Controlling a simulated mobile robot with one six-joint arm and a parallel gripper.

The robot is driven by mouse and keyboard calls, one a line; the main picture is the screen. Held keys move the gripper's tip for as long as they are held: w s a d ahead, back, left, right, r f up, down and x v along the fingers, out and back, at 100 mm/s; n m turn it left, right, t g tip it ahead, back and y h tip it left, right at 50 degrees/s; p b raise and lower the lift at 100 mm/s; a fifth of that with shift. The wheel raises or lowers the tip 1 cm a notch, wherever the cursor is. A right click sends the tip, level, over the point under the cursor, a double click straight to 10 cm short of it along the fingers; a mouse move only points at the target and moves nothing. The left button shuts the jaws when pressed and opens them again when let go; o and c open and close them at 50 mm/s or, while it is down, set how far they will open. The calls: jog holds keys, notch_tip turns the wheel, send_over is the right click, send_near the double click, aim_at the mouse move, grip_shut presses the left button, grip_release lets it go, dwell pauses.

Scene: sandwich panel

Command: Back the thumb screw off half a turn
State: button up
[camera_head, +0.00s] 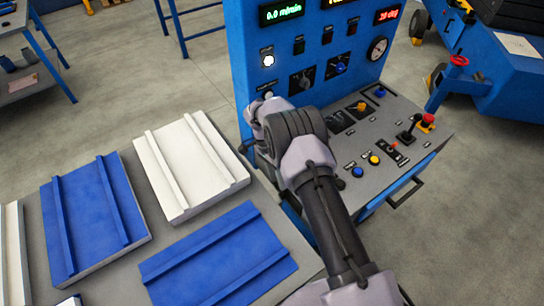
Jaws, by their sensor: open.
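I cannot make out a thumb screw for certain. My arm's wrist is at the left edge of the blue control console (240,60), in front of its lower left part and over part of its sloped desk. My gripper's fingers do not show; the wrist and arm links hide that area. The console's upright face carries a blue knob (340,67), a dark rotary switch (301,82) and a round gauge (377,48). The desk carries an orange knob (361,106) and another blue knob (380,92).
A joystick (409,129) and a red stop button (427,121) stand up at the desk's right. White (190,165) and blue (92,216) ribbed panels lie on a grey table at left. A blue machine with a red handwheel (459,60) stands at right. Open floor lies between.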

jog(key=p+v, duration=0.1)
jog(key=v, duration=1)
jog(key=shift+r+p, duration=0.25)
jog(key=shift+p, duration=0.15)
